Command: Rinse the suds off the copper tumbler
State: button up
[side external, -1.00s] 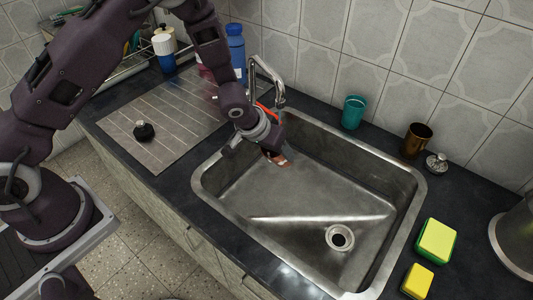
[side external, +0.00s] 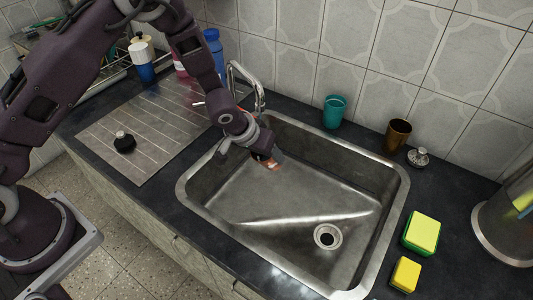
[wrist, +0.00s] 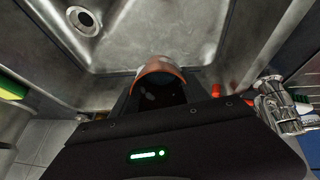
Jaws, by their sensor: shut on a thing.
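The copper tumbler (side external: 274,165) is small and partly hidden in the side view, low over the left back part of the sink. My gripper (side external: 264,155) is shut on it. In the wrist view the orange copper rim of the tumbler (wrist: 160,67) shows beyond the dark fingers, with a dark inside below it. The chrome faucet (side external: 258,90) stands behind my gripper. I cannot tell whether water runs.
A teal tumbler (side external: 334,111) and a brown tumbler (side external: 397,136) stand behind the sink, beside a steel stopper (side external: 418,157). Yellow-green sponges (side external: 423,232) lie at right. A ribbed drainboard (side external: 165,125) holds a black knob-like thing (side external: 124,142). The sink's middle is clear.

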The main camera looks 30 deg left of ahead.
jog(key=shift+d, duration=0.1)
jog(key=s+a, duration=0.1)
jog(key=s, duration=0.6)
jog(key=shift+s+a, duration=0.4)
dwell(1.2)
jog(key=s+a+r, duration=0.1)
jog(key=s+r, duration=0.3)
jog(key=s, duration=0.1)
jog(key=shift+w, duration=0.1)
dwell(0.5)
